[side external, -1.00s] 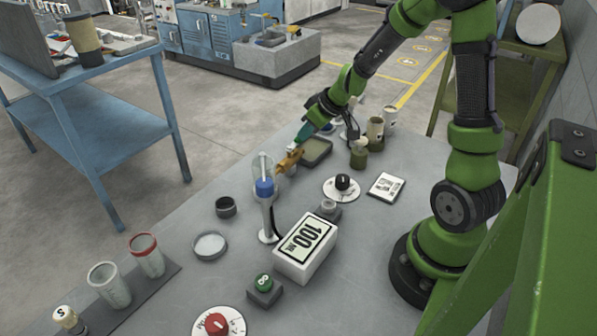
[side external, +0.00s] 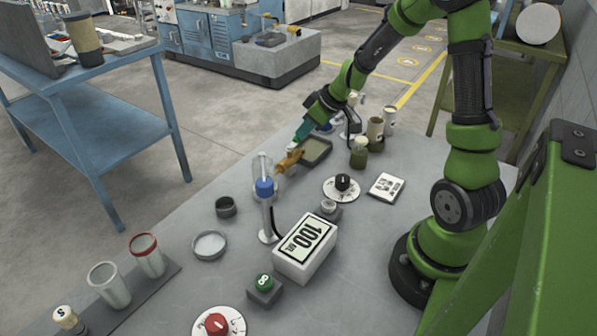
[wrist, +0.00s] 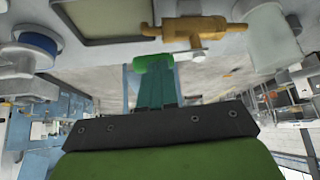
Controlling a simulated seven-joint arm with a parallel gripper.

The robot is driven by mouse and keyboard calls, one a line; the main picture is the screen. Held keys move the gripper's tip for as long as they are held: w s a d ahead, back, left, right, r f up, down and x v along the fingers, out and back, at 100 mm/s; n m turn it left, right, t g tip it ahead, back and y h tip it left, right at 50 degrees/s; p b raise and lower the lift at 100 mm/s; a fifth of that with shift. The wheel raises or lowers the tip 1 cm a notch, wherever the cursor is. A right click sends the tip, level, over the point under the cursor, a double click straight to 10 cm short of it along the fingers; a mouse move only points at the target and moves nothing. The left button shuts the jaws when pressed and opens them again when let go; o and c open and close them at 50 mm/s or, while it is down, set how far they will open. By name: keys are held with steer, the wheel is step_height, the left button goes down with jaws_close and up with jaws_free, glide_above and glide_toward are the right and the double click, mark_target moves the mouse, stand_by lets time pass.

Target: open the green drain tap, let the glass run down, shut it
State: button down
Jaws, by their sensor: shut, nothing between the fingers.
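The glass (side external: 263,168) stands upright on a thin stem, with blue (side external: 264,187) showing in its lower part. A brass tap (side external: 289,160) juts from its side. In the wrist view the brass tap (wrist: 190,30) lies across the picture, and its lever with a green grip (wrist: 150,62) runs roughly alongside the body. The fingers hide part of the grip.
A box reading 100 (side external: 305,248) stands beside the glass. A shallow tray (side external: 316,152), a black knob on a dial (side external: 342,183) and several canisters are near the tap.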

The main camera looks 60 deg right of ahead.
steer(key=n+y, duration=0.1)
steer(key=w+n, duration=0.1)
steer(key=n, duration=0.1)
steer(key=shift+w+d+y, duration=0.15)
steer(key=shift+w+y, duration=0.15)
steer(key=shift+y, duration=0.1)
steer(key=w+n+g+y, duration=0.1)
steer(key=n, duration=0.2)
steer(key=w+a+n+g+y, duration=0.1)
steer(key=n+g, duration=0.1)
steer(key=n, duration=0.2)
steer(key=w+a+n+g+y, duration=0.1)
steer(key=w+n+g, duration=0.1)
steer(key=n, duration=0.1)
steer(key=shift+y, duration=0.3)
steer(key=shift+s+a, duration=0.1)
steer(key=shift+s, duration=0.05)
steer(key=shift+s+a, duration=0.35)
steer(key=shift+s, duration=0.25)
steer(key=v, duration=1.4)
